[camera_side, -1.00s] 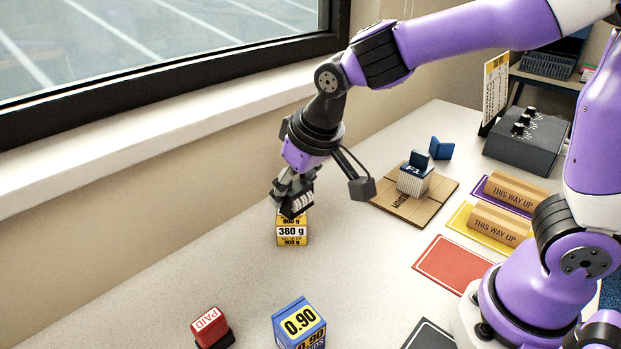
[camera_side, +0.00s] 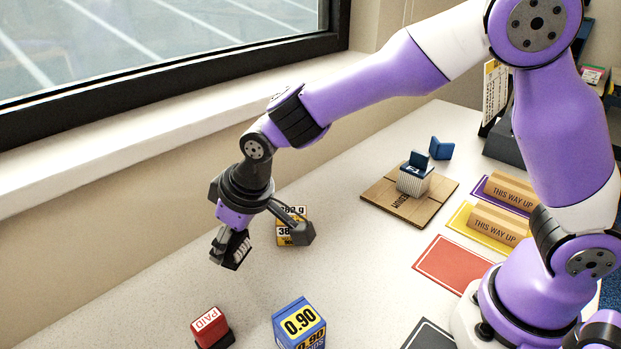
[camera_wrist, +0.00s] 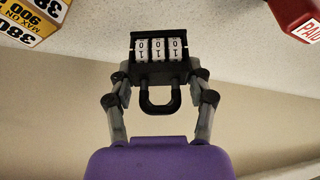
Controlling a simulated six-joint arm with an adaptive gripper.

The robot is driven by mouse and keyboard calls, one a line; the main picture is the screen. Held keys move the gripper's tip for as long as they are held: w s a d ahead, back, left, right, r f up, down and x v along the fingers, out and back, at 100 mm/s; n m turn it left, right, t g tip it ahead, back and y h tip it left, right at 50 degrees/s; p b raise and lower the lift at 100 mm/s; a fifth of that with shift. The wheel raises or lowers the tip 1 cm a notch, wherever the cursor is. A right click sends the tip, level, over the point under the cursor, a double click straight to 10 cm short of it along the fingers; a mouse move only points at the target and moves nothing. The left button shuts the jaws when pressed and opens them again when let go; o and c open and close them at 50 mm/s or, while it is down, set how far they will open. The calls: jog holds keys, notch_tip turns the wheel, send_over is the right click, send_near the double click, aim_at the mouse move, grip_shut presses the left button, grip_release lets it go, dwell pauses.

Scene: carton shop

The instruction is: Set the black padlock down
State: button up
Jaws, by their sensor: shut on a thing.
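The black padlock (camera_wrist: 162,62) has white number dials and a dark shackle. In the wrist view it sits between the two fingers of my gripper (camera_wrist: 160,88), which is shut on it, with the shackle toward my wrist. In the side view my gripper (camera_side: 226,240) holds the padlock (camera_side: 232,250) above the pale table, left of the yellow box. I cannot tell how high above the surface it is.
The yellow weight-marked box (camera_side: 288,238) stands just right of my gripper. A red PAID stamp (camera_side: 210,327) and a blue 0.90 box (camera_side: 299,323) stand nearer the front. A cardboard sheet (camera_side: 380,197) and coloured mats, including a red one (camera_side: 452,263), lie to the right.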

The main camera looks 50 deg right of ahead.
aim_at(235, 254)
jog(key=shift+w+d+f, duration=0.2)
jog(key=shift+w, duration=0.1)
jog(key=shift+f, duration=2)
jog(key=shift+f, duration=0.15)
jog(key=o, duration=1.4)
jog(key=shift+o, duration=0.2)
jog(key=v, duration=1.1)
jog(key=s+d+r+m+h, duration=0.1)
jog(key=s+d+r+m, duration=0.1)
jog(key=s+d, duration=0.4)
jog(key=s+d+r+m+t, duration=0.1)
jog(key=s+d+r+m, duration=0.1)
jog(key=s+d, duration=0.5)
jog(key=d+r, duration=0.1)
jog(key=d, duration=0.2)
jog(key=shift+d+r+m+h, duration=0.25)
jog(key=shift+r+m+h, duration=0.05)
jog(key=shift+r+h, duration=0.1)
